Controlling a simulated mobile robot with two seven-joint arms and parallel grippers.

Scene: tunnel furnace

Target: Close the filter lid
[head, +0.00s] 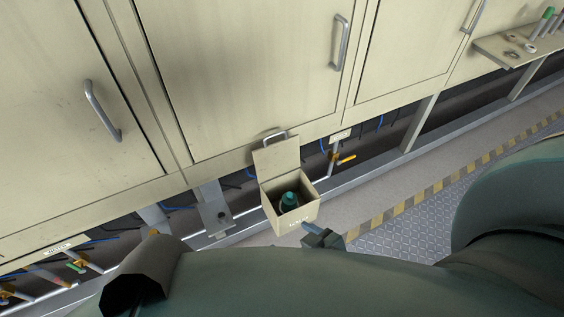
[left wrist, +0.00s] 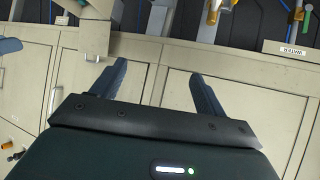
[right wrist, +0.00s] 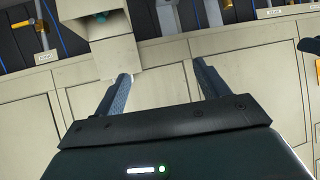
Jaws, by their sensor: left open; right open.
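The filter box (head: 290,213) is a small beige open-topped box at the front of the cabinets in the head view. Its filter lid (head: 276,157) stands raised at the back, with a metal handle (head: 275,135) on its far edge. A teal-topped filter (head: 289,199) sits inside. My right gripper (head: 321,238) shows partly, just right of and below the box; my arm hides the rest. In the right wrist view its jaws (right wrist: 162,78) are open and empty, near the box (right wrist: 112,54). My left gripper (left wrist: 152,76) is open and empty in its wrist view, hidden in the head view.
Beige cabinet doors with handles (head: 101,111) fill the background. Pipes and yellow-handled valves (head: 345,158) run beneath them. A shelf (head: 497,49) with small parts is at the upper right. Clear floor with a striped edge (head: 405,204) lies at right.

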